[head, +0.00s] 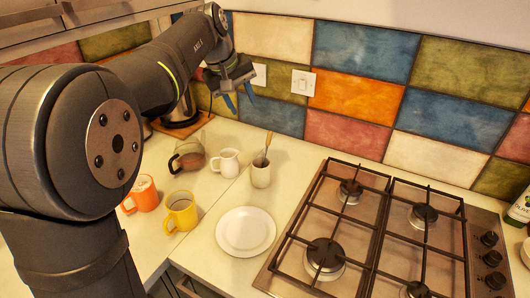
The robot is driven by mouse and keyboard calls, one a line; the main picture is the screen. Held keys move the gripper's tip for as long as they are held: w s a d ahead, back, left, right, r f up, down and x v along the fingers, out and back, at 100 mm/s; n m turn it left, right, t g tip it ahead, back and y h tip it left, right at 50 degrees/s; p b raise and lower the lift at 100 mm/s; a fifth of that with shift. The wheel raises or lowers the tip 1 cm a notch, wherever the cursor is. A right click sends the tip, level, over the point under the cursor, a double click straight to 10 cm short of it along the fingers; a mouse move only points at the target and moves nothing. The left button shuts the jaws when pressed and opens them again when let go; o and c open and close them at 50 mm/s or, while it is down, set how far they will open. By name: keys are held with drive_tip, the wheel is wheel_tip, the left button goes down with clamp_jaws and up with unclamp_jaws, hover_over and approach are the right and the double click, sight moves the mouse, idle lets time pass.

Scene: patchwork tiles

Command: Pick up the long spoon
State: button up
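A long spoon (267,143) with a brown handle stands tilted in a small white cup (260,177) on the counter, left of the stove. Its lower end is hidden inside the cup. My gripper (244,106) has blue fingers spread apart and nothing between them. It hangs above the back of the counter near the tiled wall, up and left of the spoon in the picture, and apart from it.
A white pitcher (227,163), a dark glass jug (188,157), an orange mug (143,194) and a yellow mug (181,211) stand left of the cup. A white plate (245,231) lies in front. The gas stove (375,245) is at right. Wall sockets (303,83) are behind.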

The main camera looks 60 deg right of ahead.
sight(268, 142)
drive_tip(key=s+d+f+m, duration=0.1)
drive_tip(key=d+f+m, duration=0.2)
drive_tip(key=f, duration=0.3)
drive_tip(key=s+d+f+m+t, duration=0.1)
drive_tip(key=d+f+m, duration=0.2)
drive_tip(key=f, duration=0.3)
drive_tip(key=s+d+f+m, duration=0.1)
drive_tip(key=d+f+m, duration=0.2)
drive_tip(key=f, duration=0.3)
drive_tip(key=shift+s+d+f+m, duration=0.15)
drive_tip(key=shift+f+m, duration=0.25)
drive_tip(key=shift+m, duration=0.4)
clamp_jaws()
